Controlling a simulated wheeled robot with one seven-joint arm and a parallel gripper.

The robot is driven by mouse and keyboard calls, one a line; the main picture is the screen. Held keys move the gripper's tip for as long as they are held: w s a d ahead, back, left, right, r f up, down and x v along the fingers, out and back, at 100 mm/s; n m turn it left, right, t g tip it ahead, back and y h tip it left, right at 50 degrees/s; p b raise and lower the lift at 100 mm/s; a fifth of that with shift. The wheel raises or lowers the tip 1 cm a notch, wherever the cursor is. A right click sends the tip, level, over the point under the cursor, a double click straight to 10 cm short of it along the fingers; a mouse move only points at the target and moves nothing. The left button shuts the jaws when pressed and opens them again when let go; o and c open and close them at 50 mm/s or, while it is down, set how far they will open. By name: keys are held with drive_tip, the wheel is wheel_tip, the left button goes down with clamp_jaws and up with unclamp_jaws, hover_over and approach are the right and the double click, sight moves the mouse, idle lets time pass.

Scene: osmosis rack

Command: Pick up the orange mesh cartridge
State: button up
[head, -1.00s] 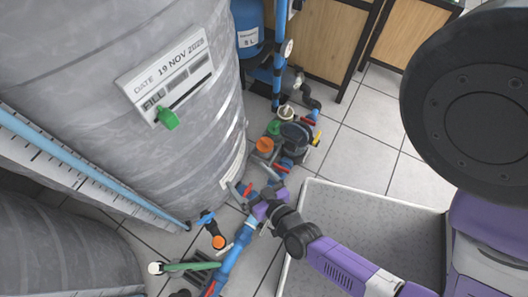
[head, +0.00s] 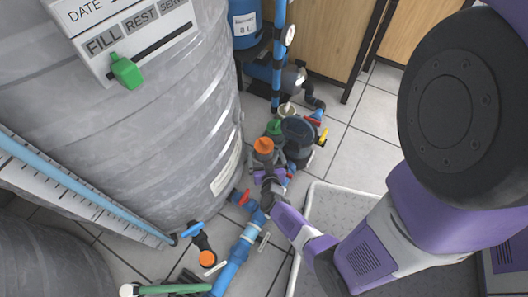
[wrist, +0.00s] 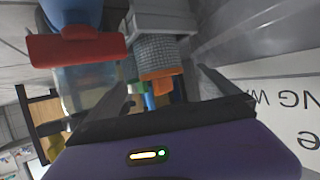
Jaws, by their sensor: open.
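The orange mesh cartridge (wrist: 156,52) shows in the wrist view as a grey mesh cylinder with an orange cap (wrist: 160,86). In the head view its orange cap (head: 263,146) is among the fittings beside the big grey tank. My gripper (wrist: 164,78) is open, with one finger on each side of the cartridge in the picture. I cannot tell how much depth separates them. In the head view my gripper (head: 268,183) is just below the orange cap, and my own arm partly hides the area.
A red valve handle (wrist: 78,49) is close at the left in the wrist view. Green (head: 275,127) and white caps stand behind the orange one. The grey tank (head: 190,130) bounds the left. A grey tray (head: 322,212) lies on the floor at right.

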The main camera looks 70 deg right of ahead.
sight(265, 150)
drive_tip(key=b+x, duration=0.3)
drive_tip(key=x, duration=0.2)
drive_tip(key=shift+w+d+f, duration=0.1)
drive_tip(key=shift+d, duration=0.05)
drive_tip(key=c, duration=1.5)
